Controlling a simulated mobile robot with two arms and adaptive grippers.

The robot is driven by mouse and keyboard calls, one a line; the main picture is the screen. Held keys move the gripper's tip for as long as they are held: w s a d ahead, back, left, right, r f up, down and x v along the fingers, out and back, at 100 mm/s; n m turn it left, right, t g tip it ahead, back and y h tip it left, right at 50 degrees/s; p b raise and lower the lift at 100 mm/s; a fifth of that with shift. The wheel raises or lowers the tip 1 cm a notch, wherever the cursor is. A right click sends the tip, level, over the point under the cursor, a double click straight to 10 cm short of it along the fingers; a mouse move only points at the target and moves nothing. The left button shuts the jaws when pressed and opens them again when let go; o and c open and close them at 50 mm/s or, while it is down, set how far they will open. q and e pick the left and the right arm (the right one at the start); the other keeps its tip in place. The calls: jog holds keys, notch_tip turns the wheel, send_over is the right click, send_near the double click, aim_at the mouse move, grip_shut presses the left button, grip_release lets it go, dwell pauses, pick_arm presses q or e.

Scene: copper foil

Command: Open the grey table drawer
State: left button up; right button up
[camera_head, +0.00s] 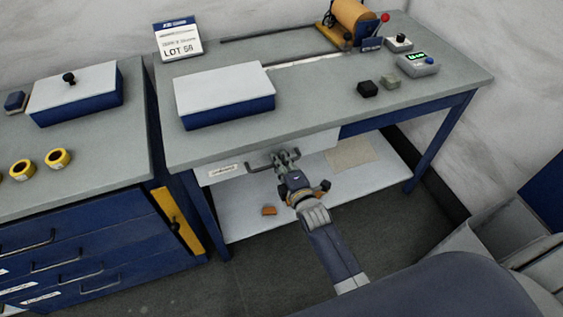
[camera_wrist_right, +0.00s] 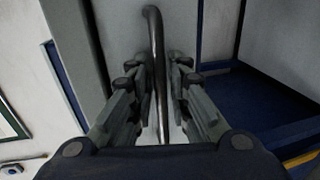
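The grey table (camera_head: 300,101) stands in the middle of the head view. Its pale drawer front (camera_head: 213,176), with a small label, sits under the left part of the tabletop and looks closed. A dark bar handle (camera_head: 260,167) crosses the drawer front. My right gripper (camera_head: 286,158) is at the right part of this handle. In the right wrist view the handle (camera_wrist_right: 157,60) runs upright between the two fingers of my right gripper (camera_wrist_right: 158,80), with narrow gaps beside it, so the fingers look apart around it. My left gripper is not in view.
A white-lidded blue box (camera_head: 225,90), small blocks (camera_head: 368,89) and a foil roll stand on the tabletop. A lower shelf (camera_head: 245,222) lies under the drawer. A blue cabinet (camera_head: 90,255) with drawers stands at the left. Dark floor is free in front.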

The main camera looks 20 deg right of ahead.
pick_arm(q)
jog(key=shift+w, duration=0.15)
pick_arm(e)
jog(key=shift+c, duration=0.2)
grip_shut()
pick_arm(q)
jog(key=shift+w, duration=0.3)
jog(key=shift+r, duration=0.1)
pick_arm(e)
jog(key=shift+s, duration=0.1)
